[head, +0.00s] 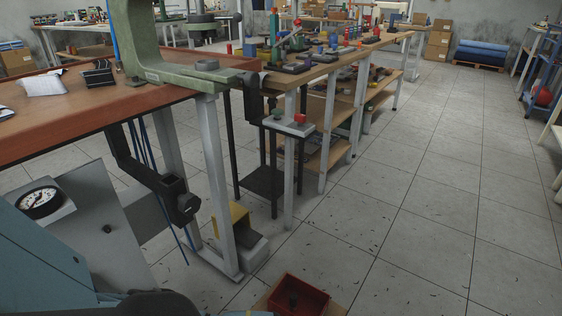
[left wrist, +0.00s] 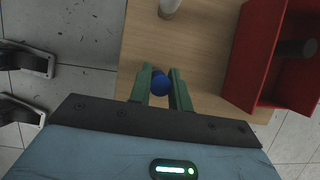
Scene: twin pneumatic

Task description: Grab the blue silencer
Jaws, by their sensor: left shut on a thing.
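In the left wrist view, the blue silencer (left wrist: 160,84) shows as a small round blue piece between the two green fingers. My left gripper (left wrist: 160,88) is shut on it, above a light wooden surface (left wrist: 195,55). Most of the silencer's length is hidden from this angle. Neither the silencer nor the left fingers can be made out in the head view. My right gripper is in neither view.
A red bin (left wrist: 256,50) with a dark cylinder (left wrist: 295,48) inside is right of the gripper; it also shows in the head view (head: 318,303). A pale cylinder (left wrist: 169,6) stands ahead. A panel with a gauge (head: 41,202) is lower left. Floor at right (head: 440,230) is clear.

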